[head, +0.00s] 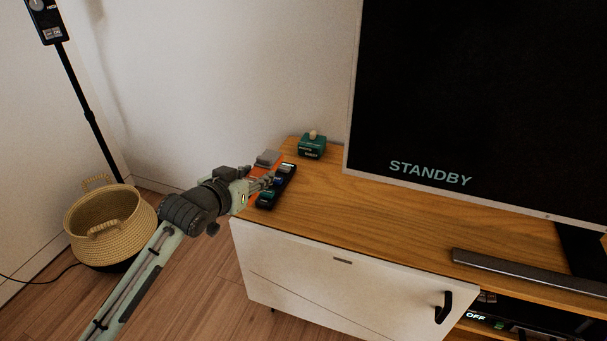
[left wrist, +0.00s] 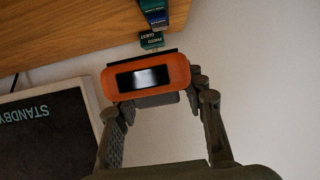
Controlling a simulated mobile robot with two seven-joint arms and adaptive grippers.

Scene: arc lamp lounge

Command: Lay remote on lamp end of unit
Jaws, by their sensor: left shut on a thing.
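The remote (left wrist: 148,78), orange with a glossy dark window on the end facing the camera, sits between my left fingers in the left wrist view. In the head view its orange body (head: 264,169) shows partly behind my left gripper (head: 266,181), at the left end of the wooden unit (head: 340,200). The left gripper is shut on it. The fingers hide part of it, and I cannot tell whether it touches the wood. My right gripper is in neither view.
A dark strip with green and blue pieces (head: 280,181) lies close to the right of the gripper. A green box (head: 312,146) stands behind, near the television (head: 470,100). A wicker basket (head: 108,230) is on the floor at left. The middle of the unit's top is clear.

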